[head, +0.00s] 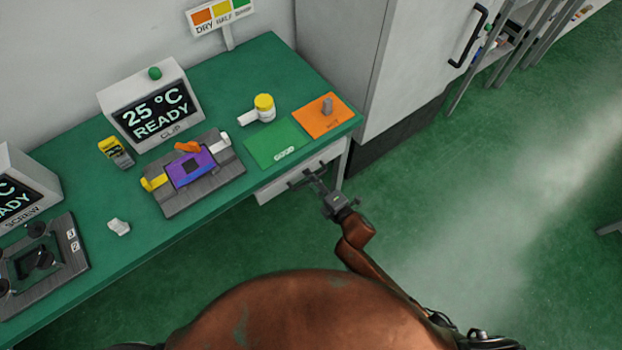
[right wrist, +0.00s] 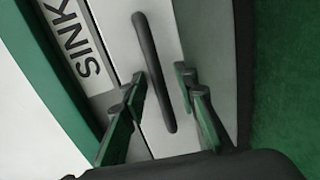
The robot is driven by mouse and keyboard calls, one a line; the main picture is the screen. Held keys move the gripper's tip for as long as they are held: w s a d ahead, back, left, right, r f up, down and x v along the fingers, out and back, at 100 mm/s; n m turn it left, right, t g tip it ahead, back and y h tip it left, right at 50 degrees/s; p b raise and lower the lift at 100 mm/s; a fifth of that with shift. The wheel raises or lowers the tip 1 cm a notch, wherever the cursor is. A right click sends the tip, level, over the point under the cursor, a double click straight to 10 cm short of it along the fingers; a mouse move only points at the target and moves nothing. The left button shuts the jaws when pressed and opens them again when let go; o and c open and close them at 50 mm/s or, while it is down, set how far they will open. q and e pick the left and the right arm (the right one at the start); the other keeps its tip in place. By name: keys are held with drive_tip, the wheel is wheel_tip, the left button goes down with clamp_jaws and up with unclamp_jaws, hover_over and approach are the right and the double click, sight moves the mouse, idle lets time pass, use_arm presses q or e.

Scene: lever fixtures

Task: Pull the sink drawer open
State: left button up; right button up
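The sink drawer (head: 275,187) is a white front under the right end of the green bench, and it looks closed. In the right wrist view its label (right wrist: 82,55) reads SINK. Its dark bar handle (right wrist: 152,70) stands between the two fingers of my right gripper (right wrist: 158,88). The fingers are apart, one on each side of the handle, with visible gaps. In the head view my right gripper (head: 308,182) reaches the drawer front, and the handle is hard to tell from the fingers. My left gripper does not show.
The green bench top (head: 110,260) carries a clip fixture (head: 195,172), a display box (head: 150,105), a yellow-capped part (head: 264,106), a green mat (head: 277,143) and an orange mat (head: 320,118). A tall white cabinet (head: 400,70) stands right of the bench. Green floor (head: 450,220) is open to the right.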

clamp_jaws()
idle(0.6)
